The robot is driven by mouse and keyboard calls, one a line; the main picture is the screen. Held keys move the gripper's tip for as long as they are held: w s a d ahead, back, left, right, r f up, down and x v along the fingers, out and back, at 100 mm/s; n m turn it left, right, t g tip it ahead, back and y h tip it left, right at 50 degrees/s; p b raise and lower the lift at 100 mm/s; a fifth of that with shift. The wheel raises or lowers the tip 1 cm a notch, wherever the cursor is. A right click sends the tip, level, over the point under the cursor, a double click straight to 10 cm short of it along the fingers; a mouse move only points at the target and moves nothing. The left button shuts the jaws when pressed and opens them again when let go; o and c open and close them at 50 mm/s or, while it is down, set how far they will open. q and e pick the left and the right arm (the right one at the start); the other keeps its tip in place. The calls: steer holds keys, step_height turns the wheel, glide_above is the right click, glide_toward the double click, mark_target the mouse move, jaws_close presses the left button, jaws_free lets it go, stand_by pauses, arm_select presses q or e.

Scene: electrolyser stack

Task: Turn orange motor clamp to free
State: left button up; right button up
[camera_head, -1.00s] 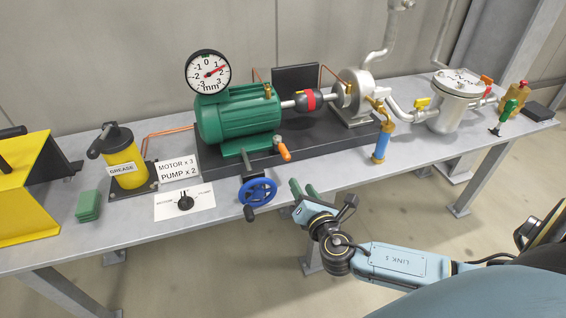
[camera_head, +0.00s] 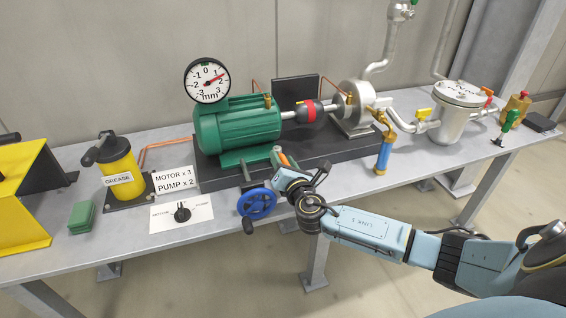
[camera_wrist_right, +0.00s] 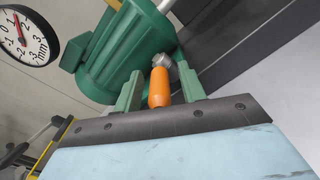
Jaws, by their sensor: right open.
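The orange motor clamp handle (camera_wrist_right: 159,88) sits at the foot of the green motor (camera_head: 238,127). In the right wrist view it stands between the two green fingers of my right gripper (camera_wrist_right: 161,92), with a visible gap on each side. The gripper is open around the handle. In the head view my right gripper (camera_head: 284,158) is at the clamp and hides most of it; only a bit of orange (camera_head: 275,149) shows. My left gripper is not in view.
A blue handwheel (camera_head: 257,204) is just left of my right gripper at the table's front. A dial gauge (camera_head: 207,80) stands above the motor. A selector plate (camera_head: 182,213), a grease can (camera_head: 119,162) and a blue-handled valve (camera_head: 384,152) are on the grey table.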

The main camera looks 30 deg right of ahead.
steer(key=shift+w, duration=0.15)
steer(key=shift+c, duration=0.2)
jaws_close()
